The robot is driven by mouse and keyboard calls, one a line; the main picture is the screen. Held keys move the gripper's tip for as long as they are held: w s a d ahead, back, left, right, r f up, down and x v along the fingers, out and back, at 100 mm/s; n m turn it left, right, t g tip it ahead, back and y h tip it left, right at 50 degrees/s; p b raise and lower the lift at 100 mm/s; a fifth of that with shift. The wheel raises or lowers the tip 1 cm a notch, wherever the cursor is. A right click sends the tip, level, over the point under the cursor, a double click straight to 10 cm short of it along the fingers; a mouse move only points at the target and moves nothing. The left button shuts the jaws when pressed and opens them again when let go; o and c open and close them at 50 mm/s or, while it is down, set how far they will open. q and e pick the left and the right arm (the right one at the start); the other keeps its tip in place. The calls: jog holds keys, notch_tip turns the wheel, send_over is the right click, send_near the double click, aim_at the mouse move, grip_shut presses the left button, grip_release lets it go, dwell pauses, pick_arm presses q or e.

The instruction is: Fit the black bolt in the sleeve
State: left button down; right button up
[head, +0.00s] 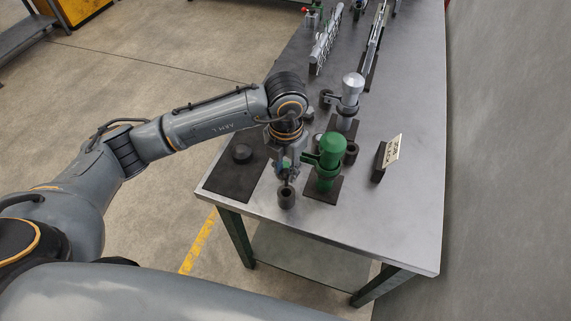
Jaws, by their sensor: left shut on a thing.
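My left gripper (287,172) points down over the table's near end. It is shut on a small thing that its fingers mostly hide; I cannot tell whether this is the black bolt. A dark, hollow-looking cylinder (287,197), which may be the sleeve, shows just below the fingertips. I cannot tell whether the held thing touches it or enters it. My right gripper is not in view.
A green domed fixture (329,153) stands close to the gripper's right. A silver-topped fixture (352,88) stands behind it. A small sign (390,151) is farther right. Chain-like metal parts (326,47) lie at the back. The metal table's (400,225) front right is clear.

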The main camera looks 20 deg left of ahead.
aim_at(286, 185)
pick_arm(q)
notch_tip(286, 185, down, 7)
jog(key=b, duration=0.4)
jog(key=shift+f, duration=0.2)
jog(key=shift+f+b, duration=0.5)
jog(key=c, duration=1)
grip_release()
jog(key=shift+r, duration=0.1)
notch_tip(286, 185, up, 12)
